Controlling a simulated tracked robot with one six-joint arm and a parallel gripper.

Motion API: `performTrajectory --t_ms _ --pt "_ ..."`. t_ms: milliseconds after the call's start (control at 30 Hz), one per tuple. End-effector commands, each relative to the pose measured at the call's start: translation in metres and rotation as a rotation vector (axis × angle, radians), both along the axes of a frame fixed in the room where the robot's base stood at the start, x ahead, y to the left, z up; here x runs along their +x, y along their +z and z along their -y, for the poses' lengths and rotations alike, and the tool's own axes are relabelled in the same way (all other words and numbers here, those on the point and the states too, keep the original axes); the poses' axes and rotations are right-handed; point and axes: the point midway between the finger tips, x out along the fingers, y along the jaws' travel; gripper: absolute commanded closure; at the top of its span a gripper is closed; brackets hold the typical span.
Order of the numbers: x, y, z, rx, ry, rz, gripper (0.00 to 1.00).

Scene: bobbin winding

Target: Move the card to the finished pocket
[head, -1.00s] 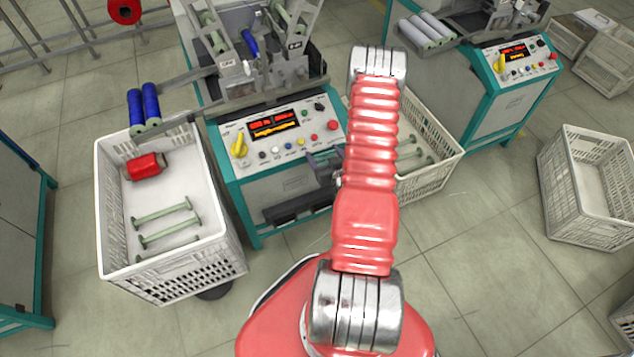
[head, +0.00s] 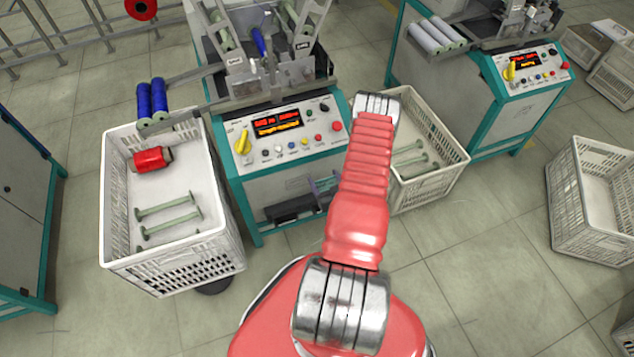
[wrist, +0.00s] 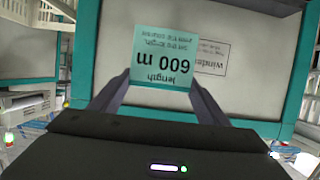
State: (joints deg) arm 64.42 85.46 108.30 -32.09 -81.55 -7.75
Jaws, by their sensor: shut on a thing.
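The card (wrist: 165,45) is pale green with dark print reading "length 600 m", upside down in the wrist view. My gripper (wrist: 160,84) is shut on its lower edge, one dark finger at each side. In the head view my gripper (head: 322,186) is partly hidden by my red arm, close to the front of the middle winding machine (head: 262,178). The card is not clear in the head view.
A white crate (head: 117,225) with a red bobbin (head: 152,160) and green empty ones stands left of the machine. Another crate (head: 438,178) stands right of it, partly behind my arm. A second machine (head: 455,100) is farther right.

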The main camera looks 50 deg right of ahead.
Motion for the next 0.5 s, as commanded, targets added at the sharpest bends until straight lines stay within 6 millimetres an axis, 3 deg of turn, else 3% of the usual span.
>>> performTrajectory --t_ms 500 --pt "-0.0024 -0.007 0.0005 0.002 -0.006 -0.001 0.55"
